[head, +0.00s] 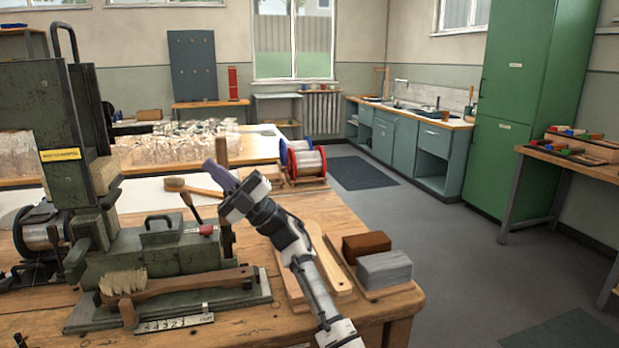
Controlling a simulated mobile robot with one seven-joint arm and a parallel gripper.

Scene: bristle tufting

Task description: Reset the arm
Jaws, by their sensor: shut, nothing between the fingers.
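My arm reaches in from the bottom of the head view over the wooden workbench (395,302). My gripper (212,168) is at its far end, pointing up and left above the bench. It is shut, and I see nothing held in it. A wooden brush with pale bristles (125,282) lies on the base of the green tufting machine (165,250), left of my arm. Another brush (176,184) lies behind the machine, close to the gripper in the picture.
Wire spools (306,163) stand at the bench's back edge. A tall green cabinet (515,110) stands at right. The floor (450,250) between is open.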

